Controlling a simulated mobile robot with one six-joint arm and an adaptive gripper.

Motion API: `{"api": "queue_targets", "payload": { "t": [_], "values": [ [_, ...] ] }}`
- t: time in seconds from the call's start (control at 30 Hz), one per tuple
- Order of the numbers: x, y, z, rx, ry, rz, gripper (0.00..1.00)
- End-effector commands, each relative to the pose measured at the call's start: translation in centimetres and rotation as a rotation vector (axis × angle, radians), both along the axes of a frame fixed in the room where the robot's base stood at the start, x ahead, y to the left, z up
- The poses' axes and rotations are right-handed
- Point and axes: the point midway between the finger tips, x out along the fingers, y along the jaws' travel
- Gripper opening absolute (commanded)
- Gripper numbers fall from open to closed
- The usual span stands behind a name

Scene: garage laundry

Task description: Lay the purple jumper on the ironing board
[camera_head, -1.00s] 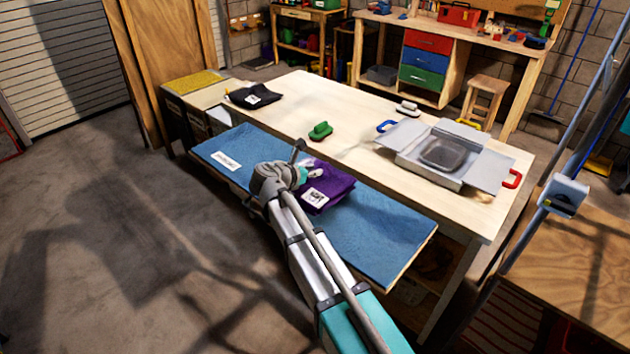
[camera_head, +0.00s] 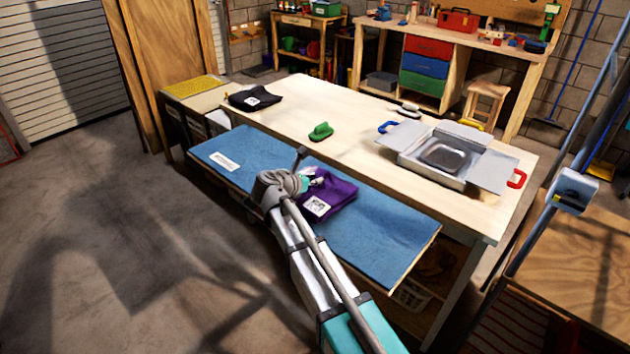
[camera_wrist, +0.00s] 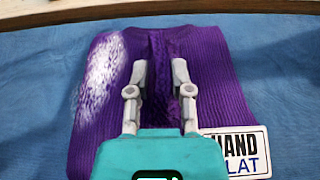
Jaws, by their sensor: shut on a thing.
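The purple jumper (camera_head: 335,196) is folded flat with a white label and lies over the blue ironing board (camera_head: 385,240). In the wrist view the jumper (camera_wrist: 205,80) has a pale patch at its left, and the blue cover (camera_wrist: 40,110) surrounds it. My gripper (camera_wrist: 160,75) is over the middle of the jumper, its two fingers pinching a raised ridge of knit between them. In the head view my wrist hides part of the jumper's left side and most of my gripper (camera_head: 306,180). I cannot tell whether the jumper's underside fully touches the board.
A pale wooden table (camera_head: 360,120) runs behind the board. On it are a dark folded garment (camera_head: 255,97), a green-handled brush (camera_head: 321,131), a grey-handled brush (camera_head: 404,111) and an open metal case (camera_head: 440,158). The board's left part is bare apart from a white label (camera_head: 224,161).

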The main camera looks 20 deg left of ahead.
Motion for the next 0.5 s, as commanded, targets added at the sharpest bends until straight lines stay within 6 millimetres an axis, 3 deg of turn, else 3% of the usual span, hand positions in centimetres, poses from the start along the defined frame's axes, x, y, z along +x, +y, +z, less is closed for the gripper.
{"api": "queue_targets", "payload": {
  "t": [0.2, 0.23, 0.4, 0.5],
  "values": [
    [0.01, -0.01, -0.33, 0.0, -0.001, 0.0, 0.0],
    [0.0, 0.0, -0.34, 0.0, 0.0, 0.0, 0.3],
    [0.0, 0.0, -0.25, 0.0, 0.0, 0.0, 0.61],
    [0.0, 0.0, -0.25, 0.0, 0.0, 0.0, 0.63]
  ]
}}
